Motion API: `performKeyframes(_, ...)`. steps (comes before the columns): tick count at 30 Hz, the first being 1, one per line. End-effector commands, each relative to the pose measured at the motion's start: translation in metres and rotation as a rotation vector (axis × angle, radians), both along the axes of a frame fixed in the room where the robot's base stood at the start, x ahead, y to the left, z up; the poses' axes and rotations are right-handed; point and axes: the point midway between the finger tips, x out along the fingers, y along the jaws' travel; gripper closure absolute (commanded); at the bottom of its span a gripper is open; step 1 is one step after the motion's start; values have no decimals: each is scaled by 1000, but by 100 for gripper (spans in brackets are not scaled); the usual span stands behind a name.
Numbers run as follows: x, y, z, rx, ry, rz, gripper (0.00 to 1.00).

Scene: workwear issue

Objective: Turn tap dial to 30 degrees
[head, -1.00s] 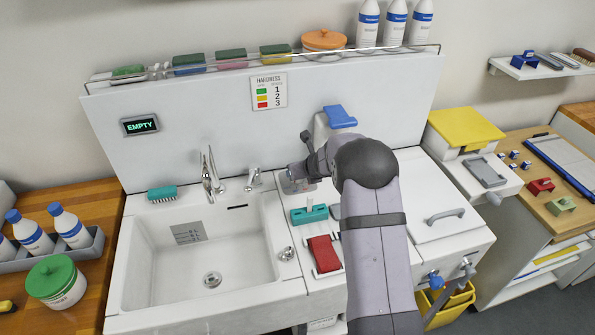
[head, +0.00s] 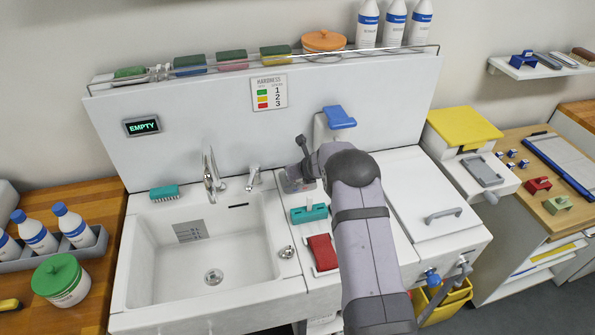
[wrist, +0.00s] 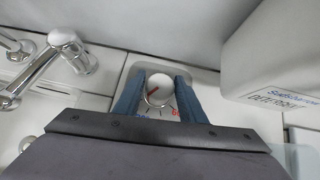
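The tap dial (wrist: 158,86) is a white round knob with a red pointer line, seen in the wrist view on a grey plate. A red "60" shows at its lower right, and blue figures at its lower left are partly hidden. The pointer's exact reading cannot be told. My gripper (wrist: 159,76) has its two blue fingers on either side of the dial, with a narrow gap showing at each side. In the head view my gripper (head: 300,184) is over the counter right of the sink, and the dial there is hidden or too small to tell.
A chrome tap (wrist: 62,52) stands left of the dial, and a white detergent dispenser (wrist: 272,62) is close on the right. The sink (head: 140,290) is to the left. A teal-handled item (head: 309,214) and a red one (head: 322,252) lie in front.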

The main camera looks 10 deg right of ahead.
Motion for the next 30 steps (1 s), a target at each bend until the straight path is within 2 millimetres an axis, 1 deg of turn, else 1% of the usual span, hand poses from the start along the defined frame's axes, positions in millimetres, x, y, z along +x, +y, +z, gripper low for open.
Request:
performKeyframes(1,0,0,0,0,0,0,76)
performKeyframes(3,0,0,0,0,0,0,91)
performKeyframes(8,0,0,1,0,0,10,91)
performKeyframes(11,1,-2,3,0,0,55,91)
performKeyframes(18,1,-2,2,0,-3,262,91)
performKeyframes(21,1,-1,1,1,-3,320,91)
performKeyframes(30,0,0,1,-1,0,351,91)
